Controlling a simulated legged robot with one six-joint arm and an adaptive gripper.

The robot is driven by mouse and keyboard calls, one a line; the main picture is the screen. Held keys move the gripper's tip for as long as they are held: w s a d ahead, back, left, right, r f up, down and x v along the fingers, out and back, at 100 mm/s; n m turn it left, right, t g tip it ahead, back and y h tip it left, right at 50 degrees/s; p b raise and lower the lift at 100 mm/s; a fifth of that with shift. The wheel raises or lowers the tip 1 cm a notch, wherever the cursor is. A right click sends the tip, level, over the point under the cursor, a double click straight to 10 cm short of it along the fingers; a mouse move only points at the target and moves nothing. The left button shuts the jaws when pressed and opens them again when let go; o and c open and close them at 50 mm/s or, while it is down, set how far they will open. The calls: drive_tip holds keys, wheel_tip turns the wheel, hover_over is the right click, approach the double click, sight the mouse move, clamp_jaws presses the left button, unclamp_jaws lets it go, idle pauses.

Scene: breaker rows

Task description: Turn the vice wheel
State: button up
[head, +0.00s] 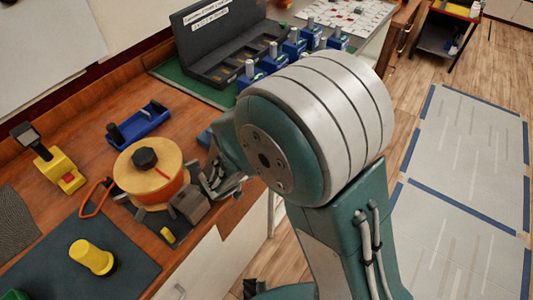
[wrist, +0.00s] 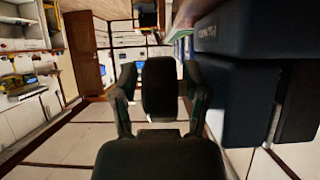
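A round wheel (head: 165,190) with a pale wooden top, an orange-red side and a black hub knob (head: 144,158) sits on the bench in the head view. A short red mark shows on its top. A grey block (head: 190,205), which may be part of the vice, stands at its lower right. My gripper (head: 212,183) is just right of the wheel; whether it touches is not clear. In the wrist view my gripper (wrist: 160,92) shows as dark finger links around a dark middle block; its opening cannot be read. I cannot make out the wheel there.
A yellow-and-black device (head: 60,170), a blue tray (head: 138,125) and a yellow cylinder (head: 92,256) stand around the wheel. A red-orange loop (head: 95,198) lies at its left. A dark case (head: 220,45) and several blue units stand behind. The floor (head: 455,190) at right is clear.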

drive_tip(key=shift+a+r, duration=0.1)
drive_tip(key=shift+s+a+r, duration=0.25)
drive_tip(key=shift+a, duration=0.05)
drive_tip(key=v, duration=1)
drive_tip(key=shift+s+a, duration=0.2)
drive_tip(key=shift+s, duration=0.2)
drive_tip(key=shift+r, duration=0.1)
